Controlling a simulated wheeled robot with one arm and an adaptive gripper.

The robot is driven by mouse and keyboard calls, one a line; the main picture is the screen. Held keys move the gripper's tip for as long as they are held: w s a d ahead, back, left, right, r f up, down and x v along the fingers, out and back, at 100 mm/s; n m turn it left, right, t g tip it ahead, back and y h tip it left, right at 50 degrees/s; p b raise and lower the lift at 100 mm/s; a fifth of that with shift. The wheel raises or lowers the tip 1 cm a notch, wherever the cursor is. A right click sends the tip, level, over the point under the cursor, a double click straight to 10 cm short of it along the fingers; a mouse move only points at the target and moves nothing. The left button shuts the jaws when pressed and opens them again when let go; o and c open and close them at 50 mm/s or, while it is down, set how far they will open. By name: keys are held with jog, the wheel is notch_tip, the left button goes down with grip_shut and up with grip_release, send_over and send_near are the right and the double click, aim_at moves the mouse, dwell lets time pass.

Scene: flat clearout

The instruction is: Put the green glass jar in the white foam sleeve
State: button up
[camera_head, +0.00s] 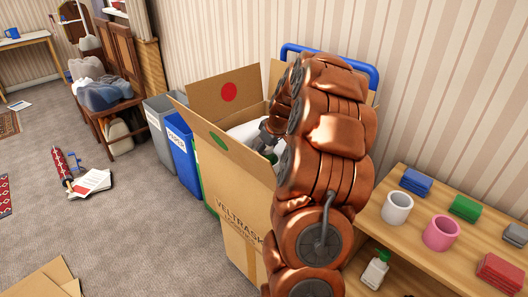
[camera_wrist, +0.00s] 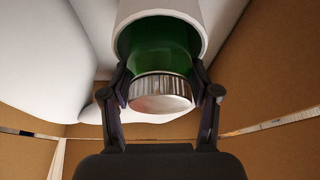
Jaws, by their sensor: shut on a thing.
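The green glass jar (camera_wrist: 158,55) has a silver lid (camera_wrist: 160,92) that faces my wrist camera. My gripper (camera_wrist: 163,82) is shut on the jar near its lid, one finger at each side. The white foam sleeve (camera_wrist: 160,14) is around the far part of the jar; the green lid end sticks out of its rim. How deep the jar sits is hidden. In the head view my gripper (camera_head: 268,134) is down inside the large cardboard carton (camera_head: 232,180), with a bit of the green jar (camera_head: 271,158) showing below it. My arm hides part of the carton.
White padding (camera_wrist: 45,60) fills much of the carton around the jar. Carton walls stand close on both sides. A wooden shelf table (camera_head: 465,208) at right bears a white cylinder (camera_head: 397,209), a pink cylinder (camera_head: 440,233) and several small blocks. Bins (camera_head: 182,145) stand left of the carton.

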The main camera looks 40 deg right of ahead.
jog(key=shift+f, duration=0.15)
jog(key=o, duration=1.5)
jog(key=shift+r, duration=0.3)
jog(key=b+v, duration=0.1)
jog(key=v, duration=1)
jog(key=shift+s+r, duration=0.15)
jog(key=shift+r, duration=0.2)
